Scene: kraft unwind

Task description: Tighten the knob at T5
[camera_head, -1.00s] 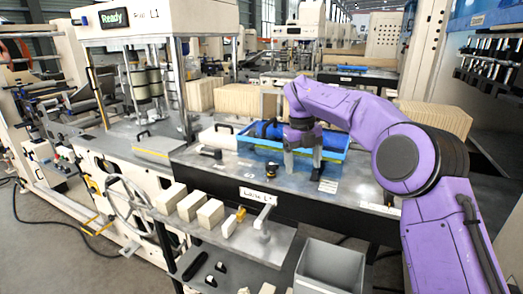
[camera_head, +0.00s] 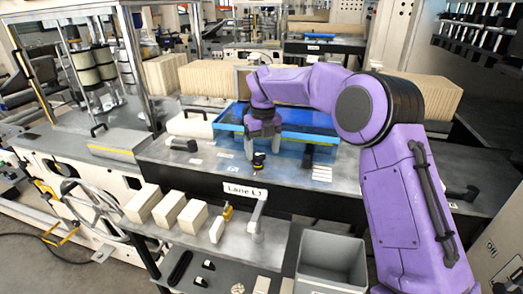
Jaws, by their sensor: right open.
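A small dark knob (camera_head: 259,160) with a light-coloured band stands on the grey deck in front of the blue tray. My right gripper (camera_head: 262,153) points down directly above and around the knob, with its grey fingers apart. I cannot tell whether the fingers touch the knob. No T5 label is readable. My left gripper is not in view.
The blue tray (camera_head: 222,132) lies close behind the gripper. A black fitting (camera_head: 184,144) sits on the deck to the left, and a black handle (camera_head: 462,194) to the right. Pale blocks (camera_head: 168,208) and a grey bin (camera_head: 332,262) stand in front, below the Lane L1 sign (camera_head: 245,191).

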